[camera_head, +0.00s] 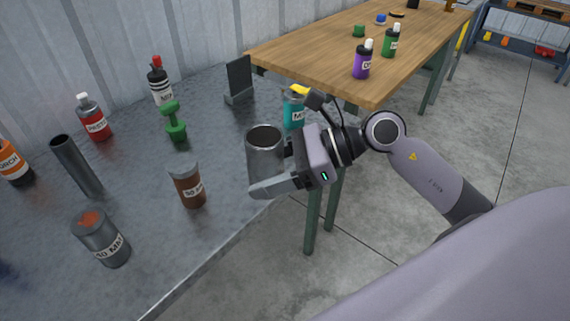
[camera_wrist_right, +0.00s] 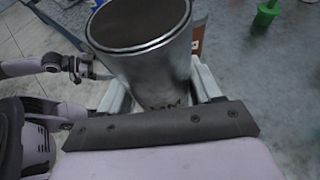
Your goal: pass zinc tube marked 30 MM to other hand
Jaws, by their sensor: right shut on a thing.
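A shiny zinc tube (camera_head: 264,152) stands nearly upright with its open end up. My right gripper (camera_head: 270,185) is shut on it, near the front edge of the grey table. In the right wrist view the tube (camera_wrist_right: 150,60) fills the space between the fingers, its open mouth facing up. Its label shows only in part near the bottom there, and I cannot read the number. What looks like my left gripper (camera_wrist_right: 78,65) is at the left of the right wrist view, apart from the tube. Its jaws are too small to judge.
The grey table (camera_head: 225,225) holds a rusty tube (camera_head: 188,185), a labelled grey can (camera_head: 101,238), a dark tube (camera_head: 77,165), a green stand (camera_head: 175,122), bottles (camera_head: 93,117) and a black holder (camera_head: 239,82). A wooden table (camera_head: 310,50) stands behind. Floor is open at right.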

